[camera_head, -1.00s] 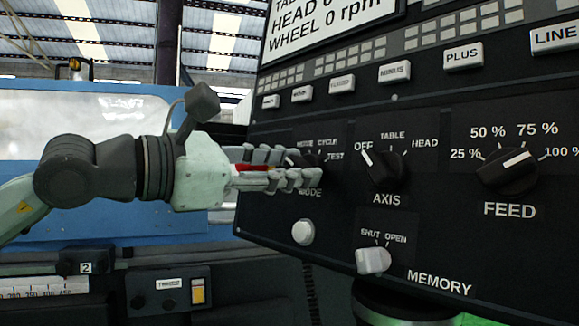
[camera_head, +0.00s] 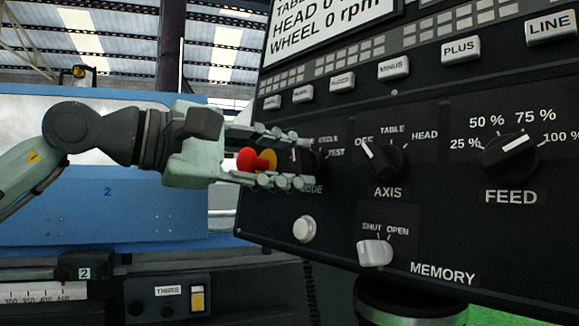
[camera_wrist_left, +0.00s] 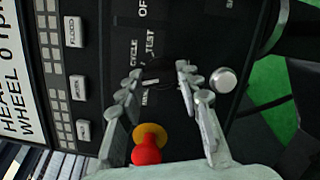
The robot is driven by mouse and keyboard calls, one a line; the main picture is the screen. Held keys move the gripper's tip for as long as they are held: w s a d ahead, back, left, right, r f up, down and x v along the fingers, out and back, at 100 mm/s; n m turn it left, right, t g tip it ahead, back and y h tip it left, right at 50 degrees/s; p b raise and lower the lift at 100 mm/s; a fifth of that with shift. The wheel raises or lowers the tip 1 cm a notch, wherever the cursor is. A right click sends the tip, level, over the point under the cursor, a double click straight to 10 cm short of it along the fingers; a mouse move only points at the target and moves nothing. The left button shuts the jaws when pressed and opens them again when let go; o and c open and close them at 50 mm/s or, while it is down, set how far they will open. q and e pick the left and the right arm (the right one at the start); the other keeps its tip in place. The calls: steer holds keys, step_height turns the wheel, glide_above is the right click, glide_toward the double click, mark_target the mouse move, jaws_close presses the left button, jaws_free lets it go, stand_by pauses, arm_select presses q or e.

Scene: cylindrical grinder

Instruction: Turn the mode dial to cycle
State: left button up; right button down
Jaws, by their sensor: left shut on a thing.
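The mode dial (camera_head: 306,159) is a black knob on the dark control panel, left of the axis dial. My left gripper (camera_head: 309,162) is at it, with one finger row above and one below, shut on the dial. In the left wrist view the dial (camera_wrist_left: 157,76) sits between the fingertips (camera_wrist_left: 159,72). The words CYCLE (camera_wrist_left: 133,52) and TEST (camera_wrist_left: 150,42) show beyond it. In the head view the fingers partly cover the dial and its labels. I cannot tell which label its pointer faces. My right gripper is not in view.
A red knob (camera_head: 246,160) with a yellow base shows between the finger rows, near the palm. The axis dial (camera_head: 383,160) is right of the mode dial. A white round button (camera_head: 303,229) and the memory switch (camera_head: 374,253) sit below.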

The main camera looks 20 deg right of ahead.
arm_select(q)
steer(key=shift+m, duration=1)
steer(key=shift+r+m+y, duration=0.1)
steer(key=shift+m+y, duration=0.3)
steer(key=shift+m, duration=0.4)
steer(key=m, duration=0.3)
steer(key=shift+y, duration=0.3)
steer(key=shift+m, duration=0.3)
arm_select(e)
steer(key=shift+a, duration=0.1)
arm_select(q)
steer(key=o, duration=1.1)
steer(key=shift+d, duration=0.1)
steer(key=shift+o, duration=0.3)
